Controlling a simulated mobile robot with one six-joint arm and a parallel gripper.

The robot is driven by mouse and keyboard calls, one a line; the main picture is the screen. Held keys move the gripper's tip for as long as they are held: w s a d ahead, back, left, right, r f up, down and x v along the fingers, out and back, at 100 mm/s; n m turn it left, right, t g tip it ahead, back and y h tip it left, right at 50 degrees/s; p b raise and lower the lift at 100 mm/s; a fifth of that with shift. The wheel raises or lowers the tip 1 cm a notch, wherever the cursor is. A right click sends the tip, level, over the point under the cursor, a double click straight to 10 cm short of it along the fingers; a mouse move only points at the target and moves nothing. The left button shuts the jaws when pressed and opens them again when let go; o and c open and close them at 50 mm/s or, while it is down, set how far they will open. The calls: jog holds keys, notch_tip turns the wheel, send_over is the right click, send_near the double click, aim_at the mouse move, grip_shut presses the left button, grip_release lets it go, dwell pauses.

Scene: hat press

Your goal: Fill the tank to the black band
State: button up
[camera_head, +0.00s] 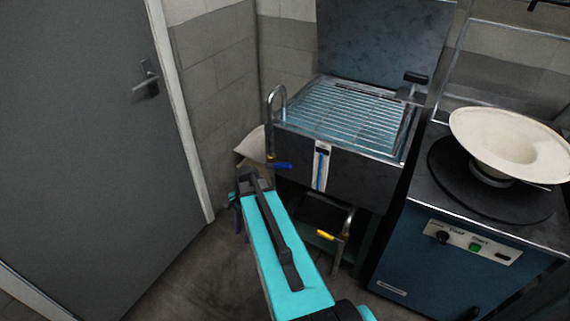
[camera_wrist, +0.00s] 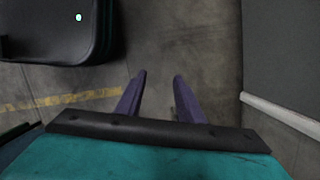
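The tank (camera_head: 345,165) is a dark metal box with an open lid and a wire rack (camera_head: 350,110) inside. A white gauge strip (camera_head: 320,182) on its front shows a blue column and a black band (camera_head: 322,151) near the top. The blue column's top is close below the band; the exact gap is too small to tell. A curved spout (camera_head: 276,95) rises at the tank's left, with a blue handle (camera_head: 283,165) at its base. A yellow handle (camera_head: 326,235) sits on a pipe below. My gripper (camera_wrist: 159,92) is open and empty, left of and below the blue handle.
A grey door (camera_head: 80,150) is at the left. A pale sack-like object (camera_head: 252,146) is in the corner behind my gripper. At the right, a blue cabinet (camera_head: 440,275) carries a cream hat (camera_head: 510,145). Bare floor (camera_head: 185,270) lies in front of the door.

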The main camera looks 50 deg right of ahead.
jog(key=w+d+r+m+t, duration=0.2)
jog(key=d+r+m, duration=0.5)
jog(key=d+r, duration=0.6)
jog(key=m+t+h+p, duration=0.1)
jog(key=m+t+h, duration=0.15)
jog(key=m, duration=0.55)
send_near(285, 163)
notch_tip(285, 163, up, 3)
jog(key=s+d, duration=0.1)
jog(key=shift+s+r+y, duration=0.1)
jog(key=shift+s+y, duration=0.05)
jog(key=shift+y, duration=0.3)
jog(key=shift+f, duration=0.2)
jog(key=shift+p+x, duration=0.5)
jog(key=shift+x, duration=6.25)
grip_shut()
